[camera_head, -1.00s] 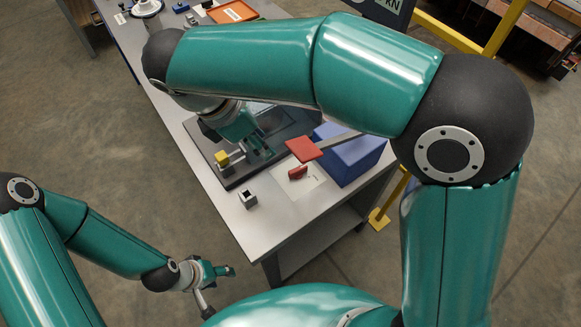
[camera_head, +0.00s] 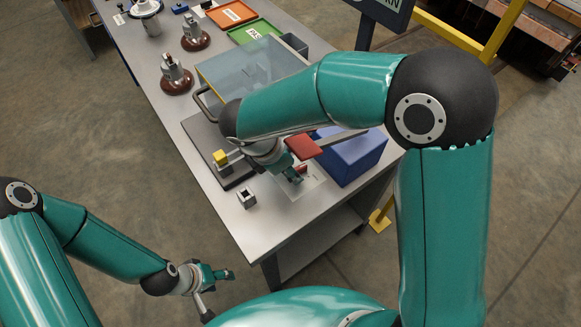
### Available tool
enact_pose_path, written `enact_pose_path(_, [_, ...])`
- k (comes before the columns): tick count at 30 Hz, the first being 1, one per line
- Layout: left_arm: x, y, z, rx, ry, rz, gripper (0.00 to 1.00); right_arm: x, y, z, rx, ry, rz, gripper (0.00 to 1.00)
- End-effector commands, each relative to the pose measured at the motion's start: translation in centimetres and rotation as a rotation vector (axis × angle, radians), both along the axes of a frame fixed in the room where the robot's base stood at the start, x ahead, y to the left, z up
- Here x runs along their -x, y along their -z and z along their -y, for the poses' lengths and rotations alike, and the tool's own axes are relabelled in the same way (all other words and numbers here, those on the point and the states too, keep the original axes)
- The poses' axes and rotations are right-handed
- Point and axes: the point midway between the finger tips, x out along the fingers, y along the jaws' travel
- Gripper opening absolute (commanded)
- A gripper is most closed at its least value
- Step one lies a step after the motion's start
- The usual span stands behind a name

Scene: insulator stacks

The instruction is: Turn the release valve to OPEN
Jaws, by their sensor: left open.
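The small red valve handle (camera_head: 301,169) is on a white plate (camera_head: 312,186) on the table, in front of the blue box (camera_head: 352,158). My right gripper (camera_head: 296,177) is low over the plate, right at the handle, and hides part of it. Its fingers are small and partly covered by my wrist, so I cannot tell whether they touch the handle or how far apart they are. My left gripper (camera_head: 229,274) is open and empty, away from the table at the lower left. Any marking on the plate is too small to read.
A red paddle (camera_head: 303,147) on a grey bar sticks out from the blue box, close above my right gripper. A clear shield (camera_head: 250,72), a yellow block (camera_head: 221,158) and a metal cube (camera_head: 246,197) are nearby. Brown-based insulators (camera_head: 177,80) stand farther back.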

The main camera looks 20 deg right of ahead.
Motion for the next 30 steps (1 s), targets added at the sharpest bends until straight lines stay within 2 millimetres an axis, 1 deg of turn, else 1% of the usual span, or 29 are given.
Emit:
enact_pose_path(8, [0.0, 0.0, 0.0, 0.0, 0.0, 0.0, 0.53, 0.0, 0.12, 0.06, 0.0, 0.0, -0.001, 0.38])
enact_pose_path(12, [0.0, 0.0, 0.0, 0.0, 0.0, 0.0, 0.53, 0.01, 0.09, 0.06, 0.0, 0.001, -0.001, 0.14])
enact_pose_path(15, [0.0, 0.0, 0.0, 0.0, 0.0, 0.0, 0.53, 0.0, 0.09, 0.06, 0.0, 0.001, -0.001, 0.0])
enact_pose_path(21, [0.01, -0.09, 0.0, 0.0, 0.0, 0.0, 0.53, -0.07, 0.04, 0.05, 0.0, 0.013, 0.0, 0.0])
enact_pose_path(23, [0.01, -0.32, 0.0, 0.0, 0.0, 0.0, 0.53, -0.17, -0.01, 0.02, 0.0, 0.057, -0.001, 0.0])
enact_pose_path(27, [0.0, -0.88, 0.0, 0.0, 0.0, 0.0, 0.53, -0.49, -0.05, 0.02, 0.0, 0.21, -0.001, 0.0])
enact_pose_path(30, [0.0, -0.94, 0.0, 0.0, 0.0, 0.0, 0.53, -0.54, 0.0, 0.0, 0.0, 0.265, -0.001, 0.0])
